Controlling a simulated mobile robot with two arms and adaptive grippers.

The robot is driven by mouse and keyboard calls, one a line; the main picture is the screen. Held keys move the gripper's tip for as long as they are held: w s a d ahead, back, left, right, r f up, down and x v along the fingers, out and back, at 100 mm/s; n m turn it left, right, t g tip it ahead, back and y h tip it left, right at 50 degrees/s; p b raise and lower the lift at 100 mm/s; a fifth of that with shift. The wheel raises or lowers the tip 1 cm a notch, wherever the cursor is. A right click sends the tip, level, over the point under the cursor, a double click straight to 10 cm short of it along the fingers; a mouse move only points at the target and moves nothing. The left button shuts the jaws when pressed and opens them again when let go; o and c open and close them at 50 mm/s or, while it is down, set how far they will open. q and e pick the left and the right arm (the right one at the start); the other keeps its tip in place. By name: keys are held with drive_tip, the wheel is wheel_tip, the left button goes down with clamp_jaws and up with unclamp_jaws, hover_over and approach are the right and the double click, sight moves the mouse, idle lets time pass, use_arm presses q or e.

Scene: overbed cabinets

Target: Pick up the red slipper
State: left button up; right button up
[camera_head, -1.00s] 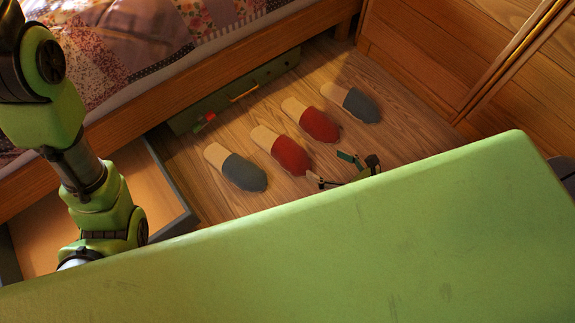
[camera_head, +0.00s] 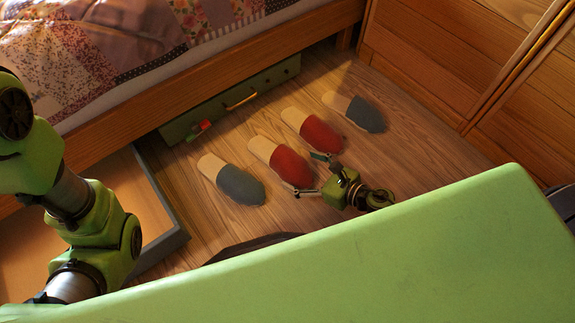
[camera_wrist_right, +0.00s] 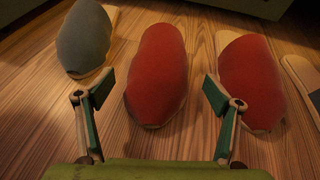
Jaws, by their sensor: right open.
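Two red slippers with tan insoles lie side by side on the wooden floor. The nearer-left red slipper (camera_head: 291,166) has its toe toward my right gripper (camera_head: 311,174). The other red slipper (camera_head: 320,135) lies to its upper right. In the right wrist view, one red slipper (camera_wrist_right: 156,75) is centred just beyond and between the open fingers of my right gripper (camera_wrist_right: 157,95), with nothing held. The second red slipper (camera_wrist_right: 251,82) is partly behind the right finger there. My left arm shows at the left, but its gripper is not in view.
A grey slipper (camera_head: 240,184) lies left of the red ones and another grey slipper (camera_head: 366,115) lies right. A green drawer front (camera_head: 262,93) is under the bed, with a small red object (camera_head: 203,127) beside it. An open drawer (camera_head: 172,241) stands at lower left. Wooden cabinets (camera_head: 430,50) bound the right.

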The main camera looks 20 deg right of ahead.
sight(291, 166)
drive_tip(key=b+x, duration=0.1)
drive_tip(key=x, duration=0.3)
drive_tip(key=shift+a+f, duration=0.15)
drive_tip(key=shift+f, duration=0.1)
drive_tip(key=c, duration=1.2)
drive_tip(key=shift+r, duration=0.15)
